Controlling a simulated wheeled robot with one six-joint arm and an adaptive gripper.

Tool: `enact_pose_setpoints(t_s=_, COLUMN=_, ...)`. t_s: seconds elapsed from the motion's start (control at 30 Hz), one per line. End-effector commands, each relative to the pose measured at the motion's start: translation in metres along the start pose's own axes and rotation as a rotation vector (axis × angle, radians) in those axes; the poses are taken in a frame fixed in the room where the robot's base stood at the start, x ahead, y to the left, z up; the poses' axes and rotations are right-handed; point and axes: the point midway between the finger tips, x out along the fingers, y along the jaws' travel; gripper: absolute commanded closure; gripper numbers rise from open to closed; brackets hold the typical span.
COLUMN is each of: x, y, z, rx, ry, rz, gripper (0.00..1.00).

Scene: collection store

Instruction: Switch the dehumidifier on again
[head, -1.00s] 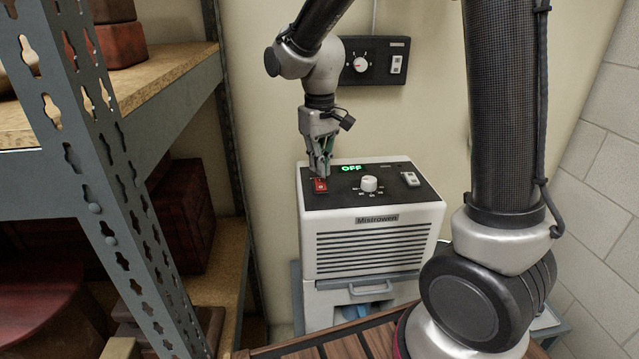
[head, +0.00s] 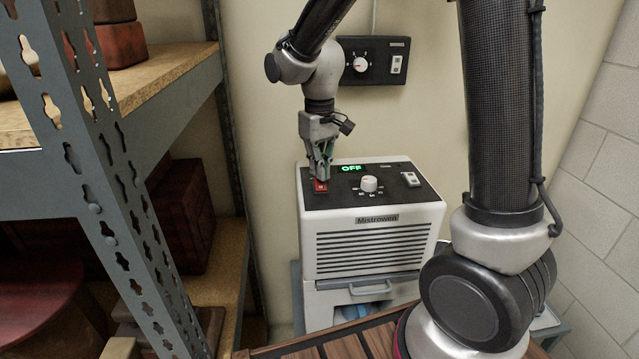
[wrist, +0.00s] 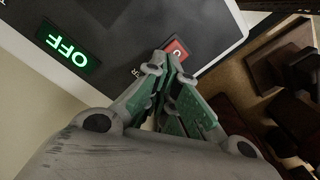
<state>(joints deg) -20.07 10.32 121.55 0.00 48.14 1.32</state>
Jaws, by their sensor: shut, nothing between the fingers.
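The dehumidifier (head: 370,245) is a pale grey box labelled "Mistrowen" with a dark top panel. Its green display (head: 351,168) reads OFF, and the display also shows in the wrist view (wrist: 68,46). A red switch (head: 321,187) sits at the panel's left; it is partly behind my fingertips in the wrist view (wrist: 177,49). A white dial (head: 369,184) and a pale rocker switch (head: 411,179) lie to its right. My gripper (head: 321,177) is shut and empty, pointing down with its tips at the red switch. I cannot tell whether they touch it.
A wall panel (head: 375,62) with a dial and switch is behind the dehumidifier. A metal shelf rack (head: 105,190) with boxes fills the left side. A slatted wooden surface (head: 345,345) is in front. A block wall (head: 600,150) stands at right.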

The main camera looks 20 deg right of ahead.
Motion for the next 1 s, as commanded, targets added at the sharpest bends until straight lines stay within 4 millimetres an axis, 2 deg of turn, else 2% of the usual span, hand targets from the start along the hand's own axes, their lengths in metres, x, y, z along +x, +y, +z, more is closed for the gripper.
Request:
enact_pose_setpoints(t_s=0.87, x=0.013, y=0.0, z=0.0, rx=0.0, ry=0.0, rz=0.0, gripper=1.0)
enact_pose_setpoints(t_s=1.0, x=0.011, y=0.0, z=0.0, rx=0.0, ry=0.001, rz=0.0, gripper=1.0)
